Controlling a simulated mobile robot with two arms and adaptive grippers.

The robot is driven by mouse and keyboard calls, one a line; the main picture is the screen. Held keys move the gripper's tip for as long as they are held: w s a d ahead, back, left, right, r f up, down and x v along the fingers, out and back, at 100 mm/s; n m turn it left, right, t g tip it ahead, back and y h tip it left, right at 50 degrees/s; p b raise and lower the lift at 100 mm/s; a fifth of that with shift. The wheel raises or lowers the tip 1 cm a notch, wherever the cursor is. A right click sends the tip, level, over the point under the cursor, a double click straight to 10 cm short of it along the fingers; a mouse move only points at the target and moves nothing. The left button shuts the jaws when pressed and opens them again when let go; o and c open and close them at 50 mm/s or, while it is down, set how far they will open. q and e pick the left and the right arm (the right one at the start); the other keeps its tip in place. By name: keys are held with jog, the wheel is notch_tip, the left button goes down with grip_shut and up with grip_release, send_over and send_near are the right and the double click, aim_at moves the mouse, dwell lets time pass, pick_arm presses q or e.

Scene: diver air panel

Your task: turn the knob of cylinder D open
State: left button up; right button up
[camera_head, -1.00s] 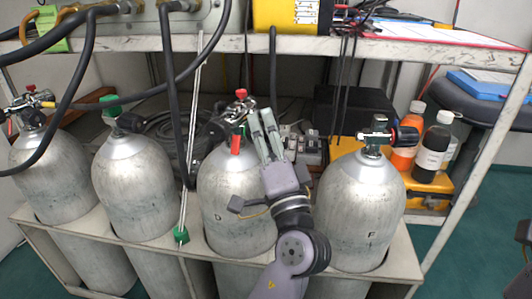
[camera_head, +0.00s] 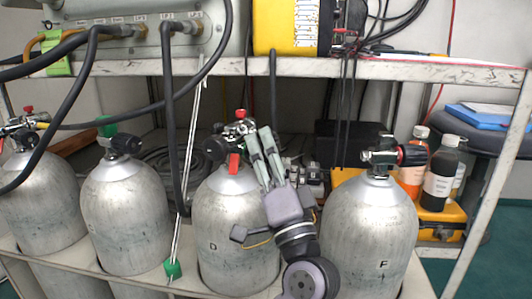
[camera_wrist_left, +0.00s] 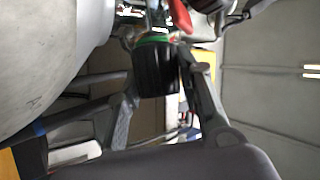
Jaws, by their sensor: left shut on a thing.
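Cylinder D (camera_head: 222,215) is a grey metal tank with a "D" on its side, upright in the rack. Its valve (camera_head: 236,130) has red parts on top and a red piece hanging in front. My left gripper (camera_head: 258,132) reaches up from below, just right of the valve, with its fingers close together. In the left wrist view, a black ribbed knob (camera_wrist_left: 156,72) with a green ring sits between the fingers of the left gripper (camera_wrist_left: 160,78), which is shut on it. The knob is hidden by the fingers in the head view. My right gripper is not in view.
Cylinder F (camera_head: 370,235) stands close to the right of my left gripper. Other cylinders (camera_head: 125,210) stand to the left. Black hoses (camera_head: 170,110) hang from the panel (camera_head: 135,30). A shelf edge (camera_head: 400,70) runs above. Bottles (camera_head: 440,170) stand at the right.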

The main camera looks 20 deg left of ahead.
pick_arm(q)
jog(key=o, duration=1.2)
jog(key=v, duration=1.2)
